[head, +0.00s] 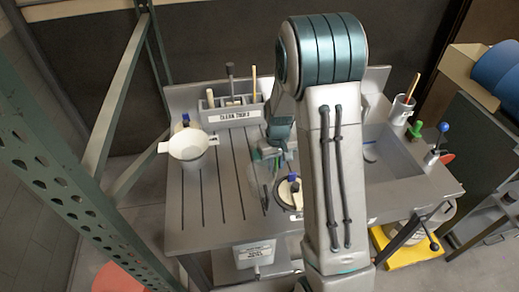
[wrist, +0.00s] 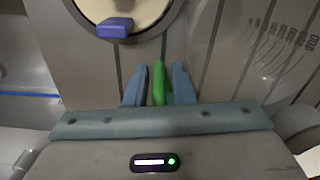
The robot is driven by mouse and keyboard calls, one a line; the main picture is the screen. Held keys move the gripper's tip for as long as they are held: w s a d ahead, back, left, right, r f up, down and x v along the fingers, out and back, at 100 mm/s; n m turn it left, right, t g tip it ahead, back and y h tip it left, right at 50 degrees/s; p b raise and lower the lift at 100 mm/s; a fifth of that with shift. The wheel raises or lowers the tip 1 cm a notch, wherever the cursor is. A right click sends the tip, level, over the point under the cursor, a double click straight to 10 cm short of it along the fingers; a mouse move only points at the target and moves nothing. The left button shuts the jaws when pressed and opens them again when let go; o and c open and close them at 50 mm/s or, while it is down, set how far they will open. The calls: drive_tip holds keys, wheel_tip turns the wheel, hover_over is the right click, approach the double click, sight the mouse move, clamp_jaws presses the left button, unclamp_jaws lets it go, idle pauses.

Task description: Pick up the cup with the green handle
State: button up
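A clear cup with printed markings (wrist: 275,45) fills the upper right of the wrist view. It also shows in the head view (head: 258,182) as a see-through shape on the grooved bench top. My gripper (head: 268,158) is open around the handle, beside the clear cup. Where the handle joins the cup is not clear. My arm hides part of the bench.
A round pale-topped container (head: 287,192) sits close by; its purple-blue tab (wrist: 115,27) shows in the wrist view. A white pot (head: 188,146) stands at the left, a labelled tool rack (head: 232,115) behind. A sink (head: 395,165) lies at the right. The front-left bench is clear.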

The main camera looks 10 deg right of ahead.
drive_tip(key=shift+f, duration=0.45)
clamp_jaws()
drive_tip(key=shift+r, duration=0.15)
